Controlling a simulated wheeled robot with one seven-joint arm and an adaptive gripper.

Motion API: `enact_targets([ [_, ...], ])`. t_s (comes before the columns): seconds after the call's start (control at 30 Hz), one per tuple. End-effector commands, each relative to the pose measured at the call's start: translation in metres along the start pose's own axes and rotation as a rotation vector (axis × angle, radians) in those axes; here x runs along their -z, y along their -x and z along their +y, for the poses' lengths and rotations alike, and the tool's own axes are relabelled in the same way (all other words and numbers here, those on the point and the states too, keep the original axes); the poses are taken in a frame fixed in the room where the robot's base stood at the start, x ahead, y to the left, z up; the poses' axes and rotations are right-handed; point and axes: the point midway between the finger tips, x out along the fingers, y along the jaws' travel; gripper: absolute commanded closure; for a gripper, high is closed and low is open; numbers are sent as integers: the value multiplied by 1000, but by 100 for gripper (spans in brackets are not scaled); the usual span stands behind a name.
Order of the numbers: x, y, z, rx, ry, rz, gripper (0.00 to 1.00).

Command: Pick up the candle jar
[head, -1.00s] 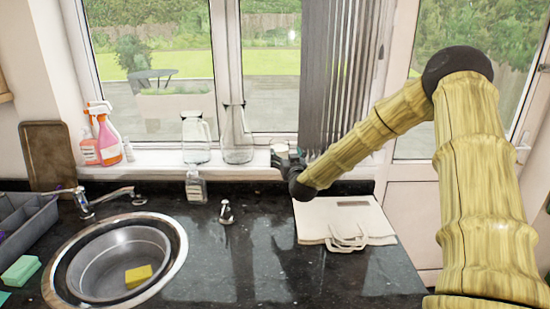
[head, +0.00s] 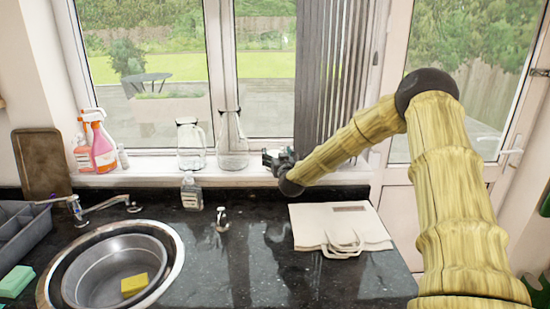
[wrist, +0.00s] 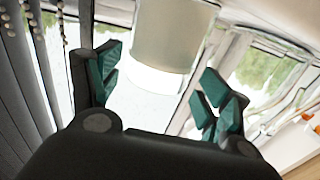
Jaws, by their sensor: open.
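The candle jar appears as a pale cylinder with a white lower band (wrist: 172,40) in the wrist view. It is at the top middle, beyond and between my spread fingertips. In the head view a small pale part of the jar (head: 268,154) shows at the windowsill, mostly hidden by my gripper (head: 281,160). My gripper is open with dark green finger pads, and in the wrist view (wrist: 160,85) a gap shows between the fingers. I see no clear contact with the jar.
Two glass vessels (head: 232,145) stand left of my gripper on the windowsill (head: 140,166). Grey vertical blinds (head: 325,80) hang just behind it. A folded cream bag (head: 310,225) lies on the black worktop below. The sink (head: 75,265) and spray bottles (head: 103,148) are farther left.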

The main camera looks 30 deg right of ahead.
Motion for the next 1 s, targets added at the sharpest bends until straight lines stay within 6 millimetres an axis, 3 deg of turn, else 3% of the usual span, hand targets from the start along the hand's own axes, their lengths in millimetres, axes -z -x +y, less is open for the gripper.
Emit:
enact_targets([
  [0.33, 5, -34, 2, -2, 1, 0, 22],
  [0.7, 4, -39, 1, -1, 0, 0, 22],
  [0.93, 4, -38, 1, -1, 0, 0, 64],
  [1.0, 6, -39, 1, -1, 0, 2, 64],
])
